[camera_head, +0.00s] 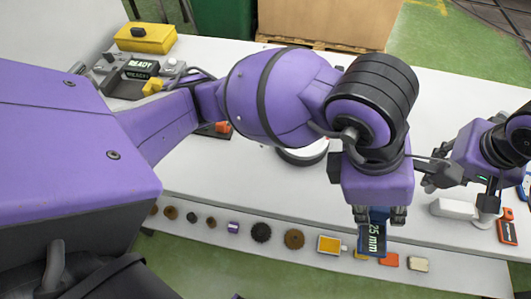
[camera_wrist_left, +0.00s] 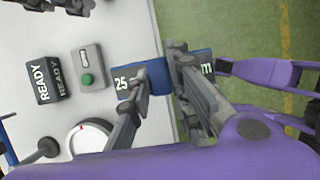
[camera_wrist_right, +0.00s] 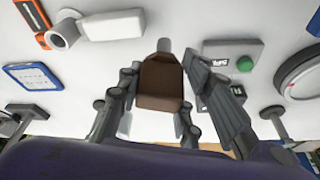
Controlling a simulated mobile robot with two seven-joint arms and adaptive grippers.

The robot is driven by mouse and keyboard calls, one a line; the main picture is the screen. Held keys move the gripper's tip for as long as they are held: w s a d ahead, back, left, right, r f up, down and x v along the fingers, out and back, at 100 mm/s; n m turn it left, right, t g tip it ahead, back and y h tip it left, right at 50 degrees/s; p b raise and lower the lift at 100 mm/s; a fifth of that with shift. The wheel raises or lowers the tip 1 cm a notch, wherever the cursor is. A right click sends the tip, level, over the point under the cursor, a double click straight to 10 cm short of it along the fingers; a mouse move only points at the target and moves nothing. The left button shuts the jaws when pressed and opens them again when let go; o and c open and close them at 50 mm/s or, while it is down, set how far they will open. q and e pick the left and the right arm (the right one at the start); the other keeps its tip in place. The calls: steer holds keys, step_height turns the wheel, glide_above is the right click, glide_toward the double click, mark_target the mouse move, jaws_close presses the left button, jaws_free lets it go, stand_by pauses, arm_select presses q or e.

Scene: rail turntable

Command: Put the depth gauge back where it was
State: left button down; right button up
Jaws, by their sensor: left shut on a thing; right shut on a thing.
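A blue plate marked "25 mm" (camera_head: 374,238) hangs between the fingertips of my left gripper (camera_head: 379,213), above the table's front edge. In the left wrist view the plate (camera_wrist_left: 156,78) lies across the shut fingers, which cover part of its lettering. The plate looks like the depth gauge. My right gripper (camera_wrist_right: 160,100) is shut on a brown block with a grey stub (camera_wrist_right: 161,82), seen in the right wrist view. In the head view the right arm is at the right, over the table, and what it holds is hard to make out.
Several small discs (camera_head: 261,232) and coloured blocks (camera_head: 389,260) line the front ledge. A round white-topped device (camera_head: 304,153) is partly behind my left arm. A white block (camera_head: 455,209) lies at right.

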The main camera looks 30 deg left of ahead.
arm_select(q)
steer(key=w+a+f, duration=0.1)
steer(key=a+f, duration=0.1)
steer(key=w+a+f, duration=0.1)
steer(key=w+f, duration=0.1)
steer(key=w+a+f, duration=0.1)
steer(key=a+f, duration=0.1)
steer(key=shift+w+a+f, duration=0.15)
steer(key=shift+a+f, duration=0.1)
steer(key=shift+a, duration=0.05)
arm_select(e)
steer(key=shift+f, duration=0.5)
arm_select(q)
steer(key=shift+w+a+f+b, duration=0.15)
steer(key=shift+f+b, duration=0.2)
steer(key=shift+f, duration=1.35)
arm_select(e)
steer(key=shift+s+f, duration=0.1)
steer(key=shift+f, duration=0.2)
arm_select(q)
steer(key=shift+f, duration=0.1)
arm_select(e)
steer(key=shift+f, duration=0.1)
arm_select(q)
steer(key=c, duration=1.6)
jaws_free()
